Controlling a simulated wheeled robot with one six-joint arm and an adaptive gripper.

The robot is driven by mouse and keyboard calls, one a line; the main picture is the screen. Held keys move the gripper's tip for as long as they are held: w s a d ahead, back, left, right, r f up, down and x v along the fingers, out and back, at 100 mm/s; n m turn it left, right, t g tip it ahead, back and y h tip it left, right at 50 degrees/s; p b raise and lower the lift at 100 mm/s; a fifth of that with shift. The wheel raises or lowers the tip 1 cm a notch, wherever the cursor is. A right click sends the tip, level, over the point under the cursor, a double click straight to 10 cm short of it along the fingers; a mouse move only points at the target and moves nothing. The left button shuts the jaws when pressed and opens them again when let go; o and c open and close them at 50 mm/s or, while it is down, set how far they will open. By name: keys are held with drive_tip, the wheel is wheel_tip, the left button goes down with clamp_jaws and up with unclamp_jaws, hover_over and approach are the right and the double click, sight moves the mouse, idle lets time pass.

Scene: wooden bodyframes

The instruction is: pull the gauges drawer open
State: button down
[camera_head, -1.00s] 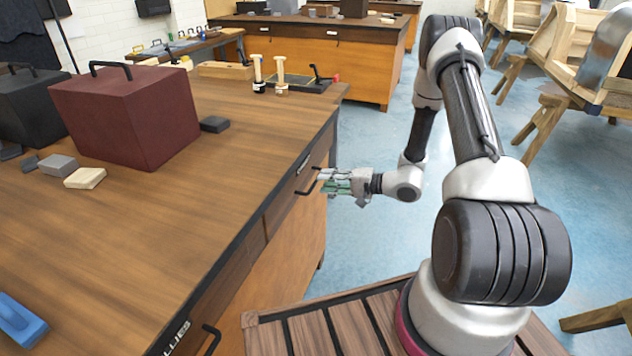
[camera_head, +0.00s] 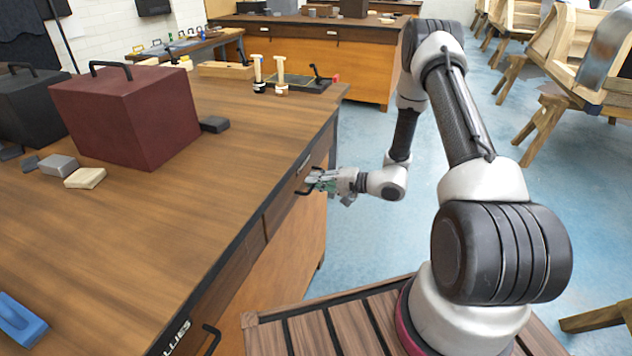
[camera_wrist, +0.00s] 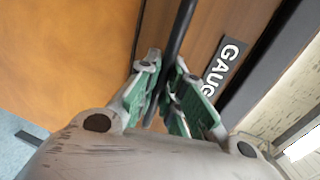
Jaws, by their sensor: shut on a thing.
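The gauges drawer (camera_wrist: 205,45) is a brown wooden front under the workbench top, with a dark label reading "GAUG" (camera_wrist: 222,65) in the wrist view. Its black bar handle (camera_wrist: 180,30) runs between the green-padded fingers of my gripper (camera_wrist: 168,88). My gripper is shut on the handle. In the head view my gripper (camera_head: 318,181) is at the far end of the bench's front side, at the handle (camera_head: 304,192). The drawer front appears flush with the bench, and the fingers partly hide the handle.
The workbench top (camera_head: 170,220) carries a dark red case (camera_head: 125,115) and small blocks. A second black handle (camera_head: 212,338) is on the near bench front. Blue floor (camera_head: 360,240) is clear beside the bench. Wooden frames (camera_head: 560,70) stand at the right.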

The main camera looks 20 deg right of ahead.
drive_tip(key=f+v, duration=0.3)
drive_tip(key=v, duration=1.2)
drive_tip(key=d+f+v, duration=0.1)
drive_tip(key=f+v, duration=0.2)
drive_tip(key=v, duration=1.3)
drive_tip(key=shift+s+d+f, duration=0.15)
drive_tip(key=shift+s+f, duration=0.1)
drive_tip(key=shift+s, duration=0.15)
drive_tip(key=c, duration=1.5)
unclamp_jaws()
drive_tip(key=v, duration=1.2)
